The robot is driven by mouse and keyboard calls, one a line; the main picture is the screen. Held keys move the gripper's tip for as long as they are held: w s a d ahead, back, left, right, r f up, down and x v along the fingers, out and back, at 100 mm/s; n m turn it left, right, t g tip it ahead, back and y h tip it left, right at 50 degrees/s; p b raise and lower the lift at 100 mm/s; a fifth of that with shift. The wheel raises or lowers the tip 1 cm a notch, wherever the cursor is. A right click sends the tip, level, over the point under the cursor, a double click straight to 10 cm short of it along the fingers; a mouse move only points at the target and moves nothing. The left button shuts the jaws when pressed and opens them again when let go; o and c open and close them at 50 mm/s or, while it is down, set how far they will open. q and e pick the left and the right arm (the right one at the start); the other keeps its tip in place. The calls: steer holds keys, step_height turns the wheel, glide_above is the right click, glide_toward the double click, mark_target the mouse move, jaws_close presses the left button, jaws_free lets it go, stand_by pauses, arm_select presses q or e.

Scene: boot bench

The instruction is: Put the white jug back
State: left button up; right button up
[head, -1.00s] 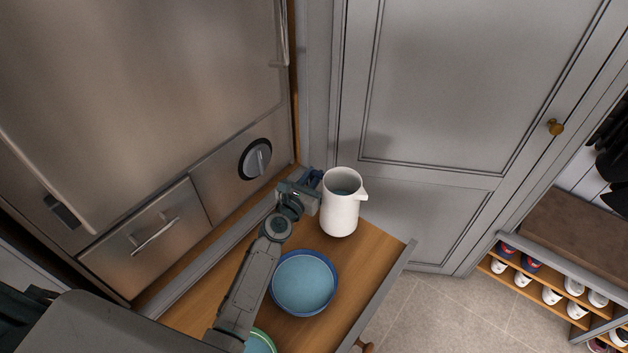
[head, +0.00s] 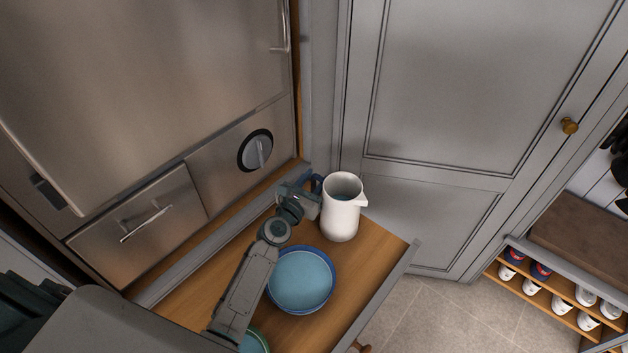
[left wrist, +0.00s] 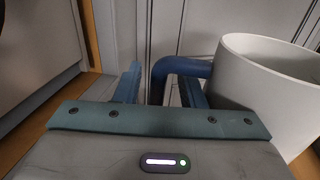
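The white jug (head: 342,219) stands upright on the wooden floor of the open drawer (head: 375,245), near its back corner, spout to the right. Its blue handle (head: 317,183) is on the left. My left gripper (head: 308,198) is at the handle. In the left wrist view, the handle (left wrist: 183,66) comes down between the fingers of my left gripper (left wrist: 160,90), with a gap showing on each side, so the gripper looks open around it. The jug (left wrist: 262,85) is just right of the fingers there. My right gripper is not in view.
A blue bowl (head: 301,281) sits in the drawer in front of the jug, beside my left arm. A green dish (head: 256,341) is partly hidden nearer. A steel appliance (head: 140,100) is left, a grey cupboard door (head: 460,90) behind. Bare drawer floor lies right of the bowl.

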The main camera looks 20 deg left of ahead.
arm_select(q)
steer(key=shift+s+a+r, duration=0.1)
steer(key=shift+s, duration=0.05)
steer(key=s+a, duration=0.1)
steer(key=s, duration=1)
steer(key=shift+s+a, duration=0.3)
steer(key=shift+a, duration=0.1)
